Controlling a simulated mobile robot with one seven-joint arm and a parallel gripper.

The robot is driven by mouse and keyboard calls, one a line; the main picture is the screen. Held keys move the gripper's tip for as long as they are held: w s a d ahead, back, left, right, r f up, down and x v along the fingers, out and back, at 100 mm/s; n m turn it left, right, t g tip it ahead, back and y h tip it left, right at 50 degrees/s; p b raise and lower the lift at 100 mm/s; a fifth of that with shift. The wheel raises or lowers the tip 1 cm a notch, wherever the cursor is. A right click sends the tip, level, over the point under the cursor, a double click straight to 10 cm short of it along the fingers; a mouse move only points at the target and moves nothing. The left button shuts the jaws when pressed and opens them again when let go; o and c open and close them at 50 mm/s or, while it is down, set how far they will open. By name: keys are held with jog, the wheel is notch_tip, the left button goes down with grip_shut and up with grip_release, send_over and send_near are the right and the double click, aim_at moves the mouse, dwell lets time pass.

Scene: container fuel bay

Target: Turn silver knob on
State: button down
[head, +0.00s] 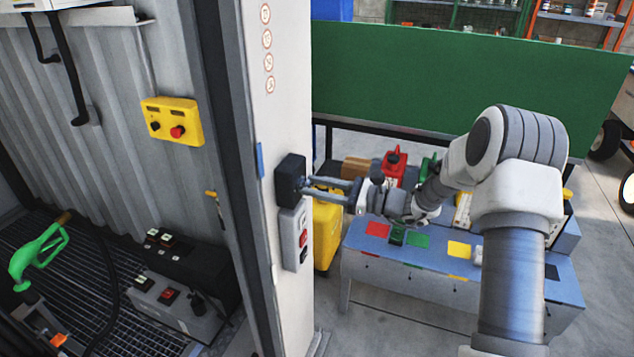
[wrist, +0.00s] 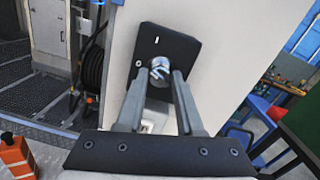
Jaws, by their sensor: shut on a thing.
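The silver knob (wrist: 159,74) sits on a black switch box (wrist: 177,48) fixed to a pale post. In the wrist view my gripper (wrist: 160,82) has one finger on each side of the knob and is shut on it. Two small white marks show on the box face, one above the knob and one to its left. In the head view the black box (head: 289,179) is on the post's right face, and my gripper (head: 305,188) reaches it from the right. The fingers hide the knob there.
A grey panel with red and black buttons (head: 294,238) hangs just below the black box. A yellow box with a red button (head: 173,121) is on the corrugated wall. A blue-grey bench (head: 400,268) stands under my arm. A green nozzle (head: 38,256) is at the left.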

jog(key=m+p, duration=0.2)
jog(key=m, duration=0.2)
jog(key=shift+r, duration=0.1)
jog(key=shift+m+p, duration=0.85)
jog(key=shift+m, duration=0.55)
jog(key=c, duration=0.5)
grip_release()
jog(key=shift+c, duration=0.2)
jog(key=shift+d+f, duration=0.1)
jog(key=shift+f, duration=0.1)
jog(key=b+v, duration=0.3)
jog(key=v, duration=1.4)
jog(key=shift+s+f, duration=0.2)
jog(key=shift+s, duration=0.1)
